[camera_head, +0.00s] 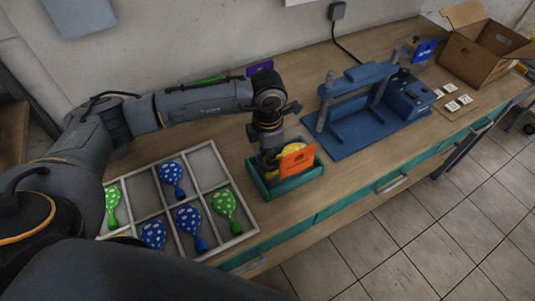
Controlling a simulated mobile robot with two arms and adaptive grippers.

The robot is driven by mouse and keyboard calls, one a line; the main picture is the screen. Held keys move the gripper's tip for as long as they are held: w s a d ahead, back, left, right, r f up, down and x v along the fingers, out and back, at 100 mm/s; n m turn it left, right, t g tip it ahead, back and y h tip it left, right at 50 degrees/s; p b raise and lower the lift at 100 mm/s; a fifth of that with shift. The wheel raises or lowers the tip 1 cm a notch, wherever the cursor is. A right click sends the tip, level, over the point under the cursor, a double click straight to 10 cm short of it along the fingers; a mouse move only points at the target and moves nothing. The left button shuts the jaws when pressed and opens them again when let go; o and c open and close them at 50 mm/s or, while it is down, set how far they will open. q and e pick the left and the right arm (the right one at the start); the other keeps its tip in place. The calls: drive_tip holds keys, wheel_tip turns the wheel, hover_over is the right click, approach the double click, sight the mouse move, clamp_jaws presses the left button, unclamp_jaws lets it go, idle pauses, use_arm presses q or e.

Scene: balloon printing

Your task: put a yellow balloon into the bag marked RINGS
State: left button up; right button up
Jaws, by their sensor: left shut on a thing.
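My left gripper (270,158) points down over a teal open container (290,184) and is shut on the yellow balloon (292,149), which shows only in part behind an orange sign (296,162). The orange sign stands at the container's right side; its dark mark is too small to read. The gripper's fingertips are partly hidden in the container. I cannot tell whether the balloon touches the container's bottom. No marking RINGS can be read anywhere. My right gripper is not in view.
A white divided tray (235,240) holds blue and green dotted balloons, with some empty compartments. A blue press (350,105) stands to the right. A purple sign (260,67) is behind my arm, a blue sign (425,50) at the back. A cardboard box (478,58) stands far right.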

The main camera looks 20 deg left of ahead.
use_arm(q)
drive_tip(key=o, duration=0.8)
drive_tip(key=shift+r, duration=0.1)
wheel_tip(320, 180, up, 8)
drive_tip(key=p, duration=0.4)
drive_tip(key=shift+r, duration=0.1)
drive_tip(key=shift+r+p, duration=1.25)
drive_tip(key=shift+r, duration=1.05)
